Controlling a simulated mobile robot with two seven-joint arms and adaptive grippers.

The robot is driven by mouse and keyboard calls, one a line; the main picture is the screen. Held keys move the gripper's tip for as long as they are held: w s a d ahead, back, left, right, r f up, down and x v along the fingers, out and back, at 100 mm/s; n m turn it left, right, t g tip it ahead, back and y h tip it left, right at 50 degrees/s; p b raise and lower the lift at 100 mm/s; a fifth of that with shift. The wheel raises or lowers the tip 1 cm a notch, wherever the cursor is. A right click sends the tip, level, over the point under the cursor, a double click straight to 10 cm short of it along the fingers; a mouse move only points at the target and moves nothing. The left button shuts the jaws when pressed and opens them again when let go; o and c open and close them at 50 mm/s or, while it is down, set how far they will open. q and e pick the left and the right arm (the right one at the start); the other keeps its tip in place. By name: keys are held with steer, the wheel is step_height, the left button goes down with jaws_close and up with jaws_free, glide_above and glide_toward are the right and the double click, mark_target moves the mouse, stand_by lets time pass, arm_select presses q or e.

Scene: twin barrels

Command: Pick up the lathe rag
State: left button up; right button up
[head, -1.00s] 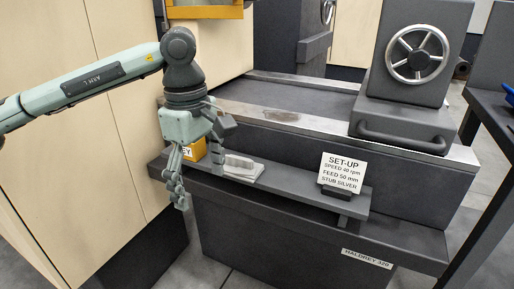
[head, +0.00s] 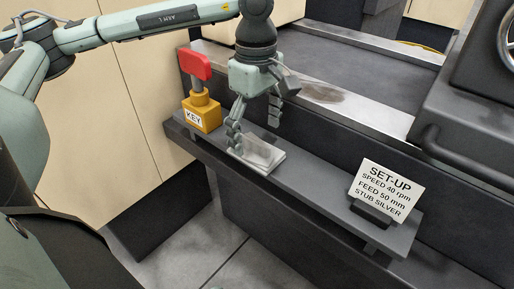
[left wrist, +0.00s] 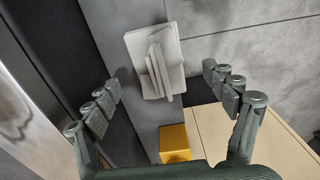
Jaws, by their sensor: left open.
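The lathe rag (head: 262,155) is a light grey folded cloth lying flat on the narrow dark shelf (head: 320,186) along the front of the lathe. In the left wrist view the rag (left wrist: 155,62) shows its stacked folds, ahead of the fingers. My left gripper (head: 255,132) points down above the rag, fingers apart. In the left wrist view the left gripper (left wrist: 168,92) is open and empty, with the rag beyond its fingertips and roughly between their lines. Whether a fingertip touches the rag cannot be told. My right gripper is not in view.
A yellow block labelled KEY (head: 201,114) with a red-topped key (head: 201,66) stands left of the rag, close to my left gripper. A SET-UP card (head: 386,189) stands on the shelf to the right. Between rag and card the shelf is clear.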

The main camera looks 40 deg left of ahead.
mark_target(256, 139)
arm_select(q)
steer(key=f, duration=0.3)
steer(key=shift+w+a+f, duration=0.1)
steer(key=shift+a+f, duration=0.1)
steer(key=shift+f, duration=0.05)
steer(key=c, duration=1.3)
